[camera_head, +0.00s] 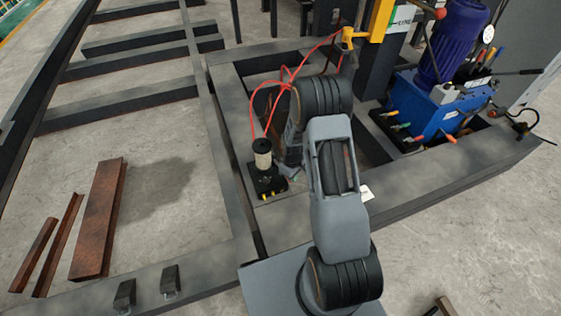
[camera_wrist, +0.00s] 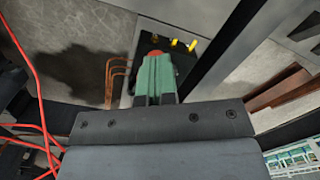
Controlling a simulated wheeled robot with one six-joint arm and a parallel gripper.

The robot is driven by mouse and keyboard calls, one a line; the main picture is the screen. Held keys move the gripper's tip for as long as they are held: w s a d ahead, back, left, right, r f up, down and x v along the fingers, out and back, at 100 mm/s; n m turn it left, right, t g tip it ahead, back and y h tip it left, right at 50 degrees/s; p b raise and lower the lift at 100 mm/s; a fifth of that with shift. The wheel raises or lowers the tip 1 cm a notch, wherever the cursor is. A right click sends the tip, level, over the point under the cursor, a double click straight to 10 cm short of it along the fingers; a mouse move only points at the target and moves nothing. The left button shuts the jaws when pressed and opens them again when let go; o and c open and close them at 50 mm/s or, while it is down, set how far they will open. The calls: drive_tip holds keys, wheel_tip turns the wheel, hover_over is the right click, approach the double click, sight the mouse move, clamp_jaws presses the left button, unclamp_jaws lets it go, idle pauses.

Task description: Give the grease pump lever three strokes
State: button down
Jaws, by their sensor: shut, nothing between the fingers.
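The grease pump (camera_head: 265,180) has a black base with yellow fittings and a pale cylinder with a black cap. It stands inside the dark frame, just left of my arm. In the wrist view the pump's black base (camera_wrist: 181,62) shows beyond the fingertips. My gripper (camera_wrist: 155,60) has green fingers, shut and empty, in front of the base. A little of my gripper (camera_head: 294,178) shows beside the pump in the head view. A small orange-red spot shows at the fingertips; I cannot tell if it belongs to the lever. The lever is not clearly visible, and I cannot tell contact.
Red hoses (camera_head: 285,75) loop above the pump near my arm. A blue hydraulic unit (camera_head: 425,105) with a motor stands at the right. Rusty steel sections (camera_head: 99,218) lie on the floor at the left. Dark frame beams (camera_head: 232,165) surround the pump; copper-coloured pipes (camera_wrist: 115,78) lie beside it.

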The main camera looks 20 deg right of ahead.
drive_tip(key=shift+f, duration=0.1)
drive_tip(key=shift+s+f+b, duration=0.35)
drive_tip(key=shift+f+b, duration=0.05)
drive_tip(key=shift+f, duration=0.2)
drive_tip(key=shift+s+f+b, duration=0.3)
drive_tip(key=shift+f+b, duration=0.15)
drive_tip(key=shift+f, duration=0.1)
drive_tip(key=shift+s+f, duration=0.1)
drive_tip(key=shift+f, duration=0.05)
drive_tip(key=shift+s+f+b, duration=0.2)
drive_tip(key=shift+f+b, duration=0.25)
drive_tip(key=shift+f, duration=0.15)
drive_tip(key=shift+s+f+b, duration=0.25)
drive_tip(key=shift+f+b, duration=0.25)
drive_tip(key=shift+f, duration=0.05)
idle(0.4)
